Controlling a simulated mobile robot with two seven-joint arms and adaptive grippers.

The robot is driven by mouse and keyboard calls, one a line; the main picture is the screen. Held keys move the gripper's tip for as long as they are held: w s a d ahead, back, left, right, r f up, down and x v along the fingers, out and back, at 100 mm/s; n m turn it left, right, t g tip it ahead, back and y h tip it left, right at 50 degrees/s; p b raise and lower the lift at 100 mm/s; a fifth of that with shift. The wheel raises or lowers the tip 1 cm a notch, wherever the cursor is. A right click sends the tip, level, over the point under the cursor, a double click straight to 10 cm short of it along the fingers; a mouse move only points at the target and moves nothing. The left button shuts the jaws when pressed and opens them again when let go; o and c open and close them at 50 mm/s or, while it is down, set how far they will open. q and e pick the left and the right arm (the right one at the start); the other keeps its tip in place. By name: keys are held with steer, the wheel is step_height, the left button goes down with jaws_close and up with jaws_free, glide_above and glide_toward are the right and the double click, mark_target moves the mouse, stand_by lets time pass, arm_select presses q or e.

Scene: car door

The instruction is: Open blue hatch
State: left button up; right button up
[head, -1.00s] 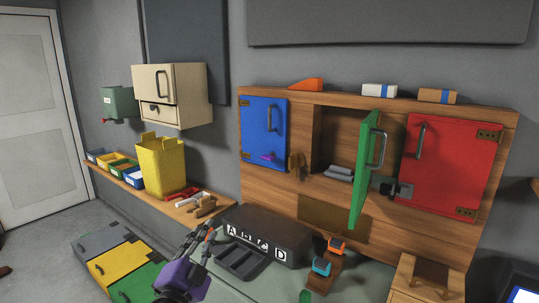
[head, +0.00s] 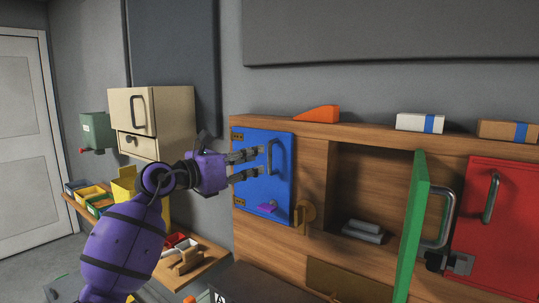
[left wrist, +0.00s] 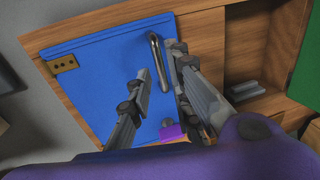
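The blue hatch (head: 265,183) is shut in the left bay of the wooden cabinet, with hinges on its left edge. Its grey bar handle (head: 275,157) stands near the right edge; it also shows in the left wrist view (left wrist: 158,62). A purple piece (head: 267,208) sits low on the hatch. A wooden latch piece (head: 305,216) is on the frame at the hatch's lower right. My left gripper (head: 260,162) is open in front of the hatch, its fingers pointing at the handle side. In the left wrist view the handle lies beyond the spread fingertips (left wrist: 158,60). My right gripper is out of view.
The green hatch (head: 411,225) stands swung open right of the middle bay, showing grey pieces (head: 363,232) inside. A red hatch (head: 500,222) is further right. A cream cabinet (head: 150,122) and a side shelf (head: 205,258) with bins lie left, near my arm.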

mark_target(270, 169)
arm_select(q)
steer(key=x, duration=0.3)
steer(key=shift+d, duration=0.1)
steer(key=x, duration=0.3)
steer(key=shift+w+d+f, duration=0.1)
steer(key=shift+w+d, duration=0.05)
steer(key=shift+w, duration=0.2)
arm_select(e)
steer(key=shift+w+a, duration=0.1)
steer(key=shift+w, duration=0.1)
arm_select(q)
steer(key=shift+w, duration=0.1)
jaws_close()
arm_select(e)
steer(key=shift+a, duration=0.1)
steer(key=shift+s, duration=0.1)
